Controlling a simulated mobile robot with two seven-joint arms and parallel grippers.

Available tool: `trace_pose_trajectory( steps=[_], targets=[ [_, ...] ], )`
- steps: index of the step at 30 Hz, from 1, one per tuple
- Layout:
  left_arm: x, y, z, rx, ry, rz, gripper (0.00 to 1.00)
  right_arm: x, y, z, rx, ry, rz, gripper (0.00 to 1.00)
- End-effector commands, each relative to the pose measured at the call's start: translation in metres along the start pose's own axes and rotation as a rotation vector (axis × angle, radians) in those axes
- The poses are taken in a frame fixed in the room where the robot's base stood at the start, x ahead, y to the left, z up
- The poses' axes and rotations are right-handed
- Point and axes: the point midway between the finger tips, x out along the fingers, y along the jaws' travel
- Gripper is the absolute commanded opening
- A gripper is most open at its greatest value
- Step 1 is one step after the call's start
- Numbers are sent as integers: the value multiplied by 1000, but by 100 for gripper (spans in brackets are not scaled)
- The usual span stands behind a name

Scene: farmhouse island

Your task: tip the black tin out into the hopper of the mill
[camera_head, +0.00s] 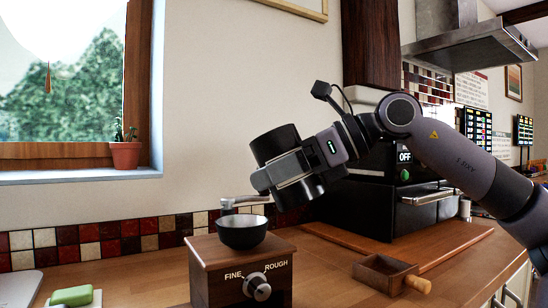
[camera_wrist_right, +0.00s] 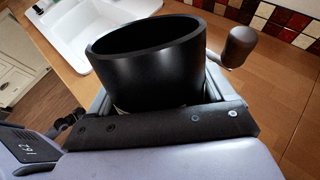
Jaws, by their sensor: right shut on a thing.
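The black tin (camera_head: 275,142) is held in my right gripper (camera_head: 286,174), above and to the right of the mill. The tin is tilted a little, with its mouth upward. In the right wrist view the tin (camera_wrist_right: 150,75) stands between the jaws; its inside is dark and I cannot tell what it holds. The wooden mill (camera_head: 212,272) stands on the counter with a dial marked FINE and ROUGH. Its hopper (camera_head: 242,236) is a dark open bowl on top. My left gripper is not in view.
The mill's crank (camera_head: 245,199) rises behind the hopper, close to the gripper; its knob (camera_wrist_right: 238,46) shows in the right wrist view. A small wooden drawer (camera_head: 383,275) lies right of the mill. A green sponge (camera_head: 72,296) is at left. A black oven (camera_head: 400,190) stands behind.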

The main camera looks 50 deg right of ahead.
Motion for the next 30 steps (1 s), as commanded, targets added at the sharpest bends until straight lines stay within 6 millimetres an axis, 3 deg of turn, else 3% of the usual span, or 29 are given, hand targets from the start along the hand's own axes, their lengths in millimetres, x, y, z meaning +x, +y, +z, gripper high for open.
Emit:
trace_pose_trajectory(
  steps=[30],
  targets=[
    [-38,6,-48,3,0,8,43,0,0,-28,1,376,0,31]
  ],
)
